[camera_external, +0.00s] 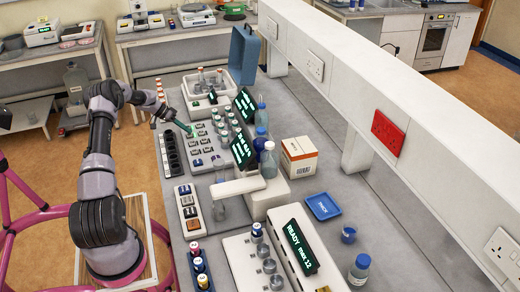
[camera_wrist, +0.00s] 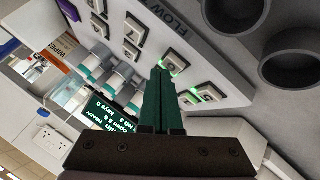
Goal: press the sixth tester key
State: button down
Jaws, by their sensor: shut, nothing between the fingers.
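The tester (camera_external: 226,160) is a pale panel with rows of small grey keys and dark displays with green text. In the wrist view, its tilted face (camera_wrist: 195,50) fills the upper right. My gripper (camera_external: 188,130) has green fingers and is shut and empty over the left key rows. In the wrist view, the fingertips (camera_wrist: 160,70) are close beside a key with a green glow (camera_wrist: 175,62); I cannot tell whether they touch it. Another green-lit key (camera_wrist: 209,92) is to the right. The key numbers are too small to read surely, so I cannot tell which is sixth.
A dark socket strip (camera_external: 171,154) lies left of the tester. Bottles (camera_external: 268,160), a box (camera_external: 299,157) and a blue tray (camera_external: 323,206) stand to the right. White-and-teal cylinders (camera_wrist: 117,80) and a lit display (camera_wrist: 108,115) are near the fingers in the wrist view.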

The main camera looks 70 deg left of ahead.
aim_at(187, 135)
dwell(0.3)
jog(key=shift+f, duration=0.45)
jog(key=shift+r, duration=0.45)
jog(key=shift+r, duration=3)
